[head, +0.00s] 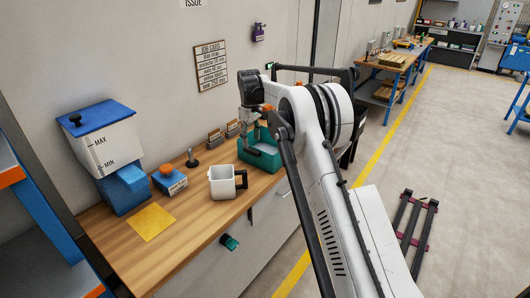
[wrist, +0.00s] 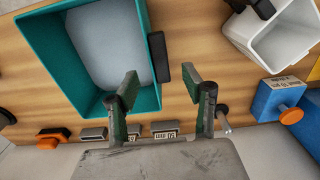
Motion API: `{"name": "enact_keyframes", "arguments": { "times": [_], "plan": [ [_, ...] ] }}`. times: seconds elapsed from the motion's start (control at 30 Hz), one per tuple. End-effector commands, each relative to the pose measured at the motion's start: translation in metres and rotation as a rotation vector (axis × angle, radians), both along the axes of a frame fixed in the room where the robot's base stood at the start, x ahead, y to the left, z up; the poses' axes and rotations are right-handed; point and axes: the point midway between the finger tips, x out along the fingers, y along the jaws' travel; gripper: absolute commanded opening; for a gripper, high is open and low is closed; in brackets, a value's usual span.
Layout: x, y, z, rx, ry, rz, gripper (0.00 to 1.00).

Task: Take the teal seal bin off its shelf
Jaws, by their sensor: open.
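The teal seal bin (head: 259,162) stands on the wooden counter, open at the top, with a grey interior. In the wrist view the bin (wrist: 48,68) fills the upper left, and its black handle (wrist: 159,57) sticks out from its right wall. My gripper (wrist: 160,83) is open and empty. Its two fingers lie to either side of the handle's line in this view, with the left finger overlapping the bin's corner. I cannot tell the height gap. In the head view my gripper (head: 256,112) is above the bin and partly hides it.
A white jug (head: 222,183) stands beside the bin, with a blue box with an orange knob (head: 170,181) further left. A yellow sheet (head: 151,221) lies near the counter's left end. Small label holders (head: 214,137) stand along the wall behind the bin.

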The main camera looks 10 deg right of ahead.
Motion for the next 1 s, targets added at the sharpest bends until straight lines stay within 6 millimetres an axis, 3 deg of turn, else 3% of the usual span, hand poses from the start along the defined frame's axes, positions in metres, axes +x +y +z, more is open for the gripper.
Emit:
{"name": "enact_keyframes", "arguments": {
  "times": [0.17, 0.5, 0.77, 1.0],
  "plan": [
    [0.000, -0.001, -0.010, 0.000, 0.000, 0.000, 0.44],
    [-0.001, -0.003, -0.051, 0.000, 0.000, 0.000, 0.44],
    [-0.001, -0.002, -0.055, 0.000, 0.000, 0.000, 0.44],
    [-0.001, -0.002, -0.055, 0.000, 0.000, 0.000, 0.16]
  ]
}}
